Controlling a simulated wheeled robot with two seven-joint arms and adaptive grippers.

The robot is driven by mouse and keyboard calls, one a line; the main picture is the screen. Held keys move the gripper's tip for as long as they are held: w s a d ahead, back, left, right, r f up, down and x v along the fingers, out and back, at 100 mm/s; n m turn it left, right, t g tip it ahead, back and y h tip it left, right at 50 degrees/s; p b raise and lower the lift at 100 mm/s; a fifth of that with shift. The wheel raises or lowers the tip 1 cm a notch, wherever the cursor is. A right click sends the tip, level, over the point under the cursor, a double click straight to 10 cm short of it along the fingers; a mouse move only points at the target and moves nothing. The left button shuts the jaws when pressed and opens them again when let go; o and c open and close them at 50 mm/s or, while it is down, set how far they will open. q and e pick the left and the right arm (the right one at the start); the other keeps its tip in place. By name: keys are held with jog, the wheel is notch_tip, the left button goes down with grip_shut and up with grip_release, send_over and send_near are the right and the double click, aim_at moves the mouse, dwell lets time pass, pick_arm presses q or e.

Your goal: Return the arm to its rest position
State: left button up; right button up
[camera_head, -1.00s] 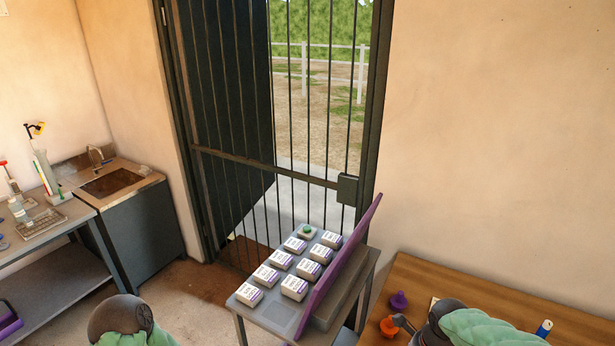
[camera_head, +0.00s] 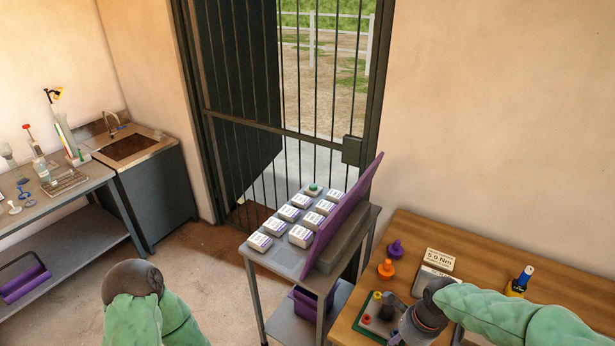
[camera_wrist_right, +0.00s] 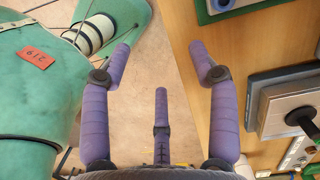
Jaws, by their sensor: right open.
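My right arm, with a green sleeve and dark wrist, comes in from the right in the head view, over the front of the wooden table (camera_head: 480,252). In the right wrist view my right gripper (camera_wrist_right: 160,62) has its purple fingers spread with nothing between them. It hangs above the gap beside the table edge, over the pale floor. In the head view the wrist mostly hides the fingers. My left arm shows only as a green sleeve and dark joint at the bottom left; its gripper is out of view.
An orange knob piece (camera_head: 386,269), a purple one (camera_head: 396,248) and a "5.0 Nm" sign (camera_head: 440,259) stand on the wooden table. A grey stand (camera_head: 285,254) with several white boxes and a purple panel (camera_head: 345,212) is left of it. Open floor lies further left.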

jog(key=s+a+f+n+b, duration=0.1)
jog(key=s+a+f+n, duration=0.2)
jog(key=f+n, duration=0.3)
jog(key=s+a+f+n+y+b, duration=0.1)
jog(key=s+a+f+n, duration=0.3)
jog(key=f, duration=0.8)
jog(key=s+a+f+n+y+b, duration=0.1)
jog(key=s+a+f+n, duration=0.3)
jog(key=f+n, duration=0.5)
jog(key=a+f+b, duration=0.1)
jog(key=a, duration=0.1)
jog(key=shift+a, duration=0.4)
jog(key=c, duration=0.3)
jog(key=shift+d, duration=0.15)
jog(key=shift+c, duration=0.6)
